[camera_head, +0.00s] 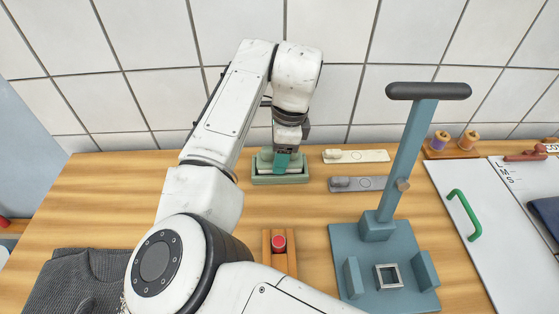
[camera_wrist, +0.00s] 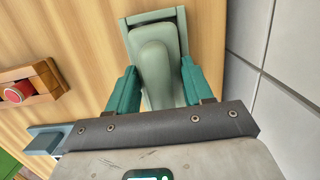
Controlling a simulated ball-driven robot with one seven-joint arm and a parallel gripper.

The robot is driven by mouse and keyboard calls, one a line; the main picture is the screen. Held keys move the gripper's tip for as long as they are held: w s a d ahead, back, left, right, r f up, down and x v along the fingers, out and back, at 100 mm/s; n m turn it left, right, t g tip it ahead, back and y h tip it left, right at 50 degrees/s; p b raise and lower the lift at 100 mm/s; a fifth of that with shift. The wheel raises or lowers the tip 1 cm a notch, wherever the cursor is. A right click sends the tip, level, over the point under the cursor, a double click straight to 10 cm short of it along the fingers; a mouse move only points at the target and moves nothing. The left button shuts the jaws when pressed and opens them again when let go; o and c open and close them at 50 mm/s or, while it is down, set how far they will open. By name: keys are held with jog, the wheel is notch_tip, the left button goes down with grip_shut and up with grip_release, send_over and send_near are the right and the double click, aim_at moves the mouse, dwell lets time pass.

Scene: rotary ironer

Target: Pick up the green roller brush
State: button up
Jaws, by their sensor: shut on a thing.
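The green roller brush (camera_wrist: 156,65) is a pale green, rounded, long body lying in a green tray (camera_wrist: 127,22), between my gripper's fingers in the wrist view. In the head view the tray (camera_head: 281,182) stands on the wooden table near the tiled wall. My gripper (camera_head: 283,160) reaches down into it from above, with teal fingers. In the wrist view the gripper (camera_wrist: 157,80) has one finger on each side of the brush and is shut on it. The near end of the brush is hidden behind the dark gripper body.
To the tray's right lie a cream holder (camera_head: 356,156) and a grey one (camera_head: 358,184). A tall blue stand (camera_head: 377,228) is further right, near a white panel with a green handle (camera_head: 464,214). A red button (camera_head: 279,242) sits in a wooden block in front; dark cloth (camera_head: 75,280) lies left.

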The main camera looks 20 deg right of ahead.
jog(key=c, duration=0.5)
notch_tip(320, 180, up, 10)
jog(key=shift+r+b, duration=0.1)
jog(key=shift+b, duration=0.2)
jog(key=o, duration=0.5)
jog(key=c, duration=0.3)
jog(key=shift+c, duration=0.2)
